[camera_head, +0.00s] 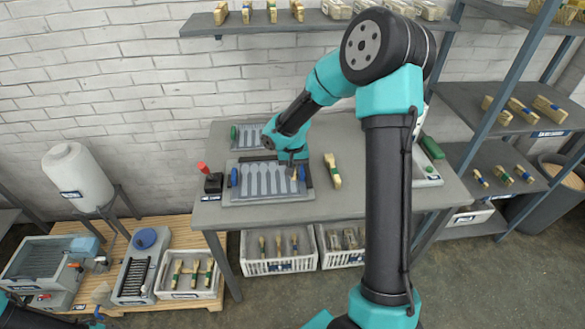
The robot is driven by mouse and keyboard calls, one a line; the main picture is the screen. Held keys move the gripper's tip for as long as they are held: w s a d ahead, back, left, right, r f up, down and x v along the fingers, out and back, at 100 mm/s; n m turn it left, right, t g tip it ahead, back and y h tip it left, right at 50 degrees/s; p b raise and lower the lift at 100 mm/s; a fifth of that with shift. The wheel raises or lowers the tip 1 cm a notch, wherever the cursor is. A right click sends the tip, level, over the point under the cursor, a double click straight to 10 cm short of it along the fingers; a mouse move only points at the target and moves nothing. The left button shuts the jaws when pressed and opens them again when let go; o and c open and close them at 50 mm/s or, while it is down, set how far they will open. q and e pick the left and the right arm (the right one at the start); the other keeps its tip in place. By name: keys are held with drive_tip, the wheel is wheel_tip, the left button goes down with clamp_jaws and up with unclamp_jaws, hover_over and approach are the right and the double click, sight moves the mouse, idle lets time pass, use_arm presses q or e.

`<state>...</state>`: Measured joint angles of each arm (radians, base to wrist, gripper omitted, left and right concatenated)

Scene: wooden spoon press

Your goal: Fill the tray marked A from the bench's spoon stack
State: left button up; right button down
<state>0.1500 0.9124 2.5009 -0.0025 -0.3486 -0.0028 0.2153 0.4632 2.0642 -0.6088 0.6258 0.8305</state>
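A grey tray (232,198) with a row of spoon-shaped recesses lies on the bench; most recesses look grey and bare. A second, similar tray (250,130) lies behind it. I cannot read a letter A on either. A wooden spoon stack (332,170) with a dark green band lies on the bench, right of the front tray. My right gripper (296,170) points down over the front tray's right end. A small tan piece shows at its tips; I cannot tell whether it is held. Only part of my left arm shows at the bottom left; its gripper is out of view.
A black box with a red knob (204,178) stands left of the front tray. A white bin (427,170) and a green object (432,147) sit at the bench's right. White crates (279,266) with spoon bundles stand below. Bare bench (350,205) lies in front of the stack.

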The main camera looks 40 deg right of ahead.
sight(245, 189)
drive_tip(key=shift+f, duration=0.15)
drive_tip(key=shift+f, duration=2.65)
drive_tip(key=shift+w+a, duration=1.5)
drive_tip(key=shift+a, duration=0.95)
drive_tip(key=shift+w+a, duration=1.45)
drive_tip(key=shift+a, duration=0.95)
drive_tip(key=shift+w+a, duration=1.4)
drive_tip(key=shift+a, duration=0.95)
drive_tip(key=shift+r, duration=2.45)
